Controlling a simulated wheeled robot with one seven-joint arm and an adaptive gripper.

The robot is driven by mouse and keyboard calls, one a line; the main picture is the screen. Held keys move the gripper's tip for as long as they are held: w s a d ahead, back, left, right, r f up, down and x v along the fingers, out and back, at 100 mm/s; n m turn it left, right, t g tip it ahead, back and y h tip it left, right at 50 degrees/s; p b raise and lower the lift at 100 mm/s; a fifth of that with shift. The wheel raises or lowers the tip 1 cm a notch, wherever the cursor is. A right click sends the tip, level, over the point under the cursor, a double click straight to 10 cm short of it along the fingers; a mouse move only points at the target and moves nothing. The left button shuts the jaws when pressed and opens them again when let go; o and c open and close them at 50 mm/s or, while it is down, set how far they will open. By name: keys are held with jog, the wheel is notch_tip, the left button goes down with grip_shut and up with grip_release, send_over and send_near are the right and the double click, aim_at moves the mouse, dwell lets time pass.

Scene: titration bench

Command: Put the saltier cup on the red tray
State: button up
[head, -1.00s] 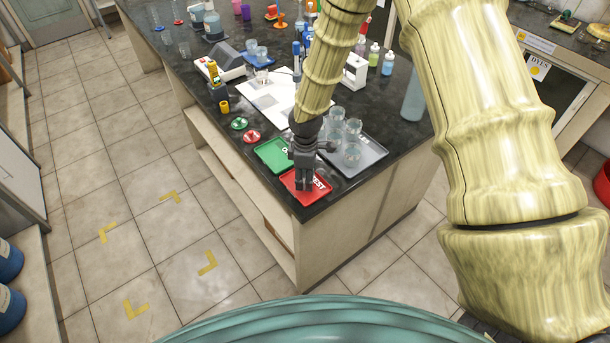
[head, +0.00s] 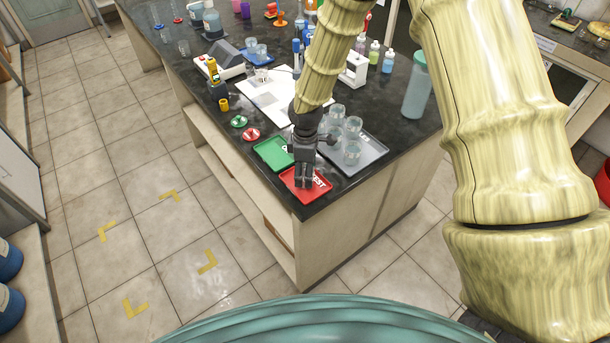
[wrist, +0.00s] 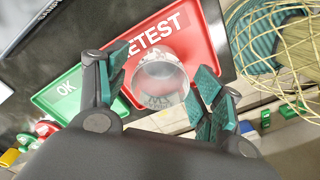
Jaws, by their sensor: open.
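The red tray (head: 309,197), with "RETEST" lettering, lies at the near corner of the dark bench; it also shows in the wrist view (wrist: 197,38). My gripper (head: 303,184) points down over it. In the wrist view my gripper (wrist: 160,98) has its green-padded fingers apart on either side of a clear glass cup (wrist: 160,82). The cup appears over the tray's near edge; whether its base touches the tray I cannot tell. The gripper hides this cup in the head view. Other clear cups (head: 352,153) stand on a grey tray (head: 366,160) behind.
A green "OK" tray (head: 270,152) lies beside the red one. Red (head: 251,134) and green (head: 239,121) discs, a white sheet (head: 283,108) and a blue tray with two cups (head: 257,58) lie farther back. A tall bottle (head: 416,90) stands right.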

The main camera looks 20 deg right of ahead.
notch_tip(320, 180, up, 10)
jog(key=b, duration=0.3)
dwell(0.4)
jog(key=shift+r, duration=0.1)
